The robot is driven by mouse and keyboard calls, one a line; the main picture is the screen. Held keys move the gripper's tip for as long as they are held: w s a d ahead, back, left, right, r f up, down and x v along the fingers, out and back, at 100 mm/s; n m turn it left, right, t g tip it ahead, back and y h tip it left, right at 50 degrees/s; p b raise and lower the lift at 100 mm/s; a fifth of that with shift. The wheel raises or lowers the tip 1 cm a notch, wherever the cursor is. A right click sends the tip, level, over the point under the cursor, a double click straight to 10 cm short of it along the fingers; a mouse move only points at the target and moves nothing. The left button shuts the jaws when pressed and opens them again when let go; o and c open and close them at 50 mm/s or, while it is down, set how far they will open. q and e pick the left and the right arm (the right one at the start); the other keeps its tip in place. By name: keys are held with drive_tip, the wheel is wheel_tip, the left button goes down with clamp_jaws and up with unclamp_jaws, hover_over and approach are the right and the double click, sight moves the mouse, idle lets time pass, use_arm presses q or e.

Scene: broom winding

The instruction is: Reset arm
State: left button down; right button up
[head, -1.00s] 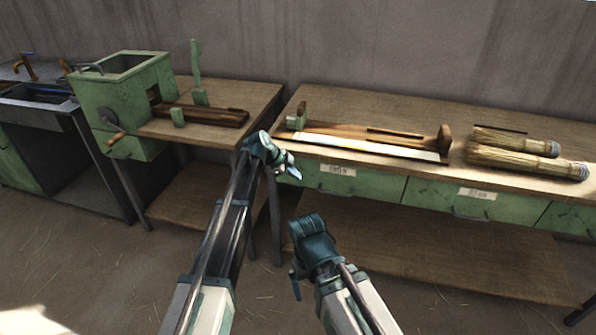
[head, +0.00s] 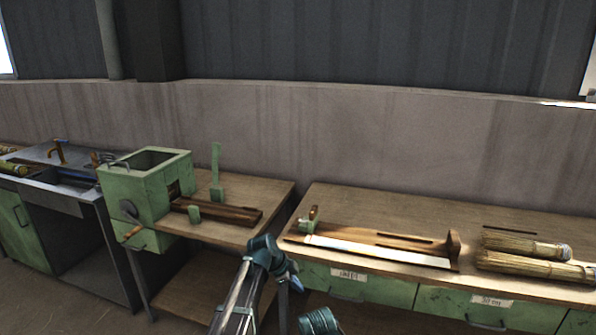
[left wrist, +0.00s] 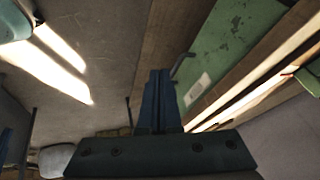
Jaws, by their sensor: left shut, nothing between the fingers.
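My left arm reaches up from the bottom centre of the head view. Its gripper (head: 294,279) is in front of the gap between the two benches, and nothing shows in it. In the left wrist view the left gripper's fingers (left wrist: 158,98) are together and empty, with a green drawer front (left wrist: 225,65) beyond them. Of my right arm only a teal link (head: 320,322) shows at the bottom edge; its gripper is out of view.
A green crank machine (head: 150,205) stands on the left bench. The right bench holds a wooden fixture with a pale strip (head: 370,250) and straw bundles (head: 525,245). A sink cabinet (head: 75,235) is at far left. Drawers (head: 365,287) line the right bench's front.

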use_arm(q)
drive_tip(key=s+a+r+n+g+y+p, duration=0.1)
drive_tip(key=s+a+r+n+y+p, duration=0.1)
drive_tip(key=s, duration=0.8)
drive_tip(key=s+a+r+n+g+y+p, duration=0.1)
drive_tip(key=s+a+r+n+y+p, duration=0.1)
drive_tip(key=s+n, duration=0.5)
drive_tip(key=s+a+r+n+g+y+p, duration=0.1)
drive_tip(key=s+a+r+n+y+p, duration=0.1)
drive_tip(key=s, duration=1.1)
drive_tip(key=r+n+p, duration=0.1)
drive_tip(key=n+p, duration=0.1)
drive_tip(key=shift+s+r+n+p, duration=0.15)
drive_tip(key=shift+s+n+p, duration=0.15)
drive_tip(key=shift+s+n, duration=0.1)
drive_tip(key=shift+w, duration=0.1)
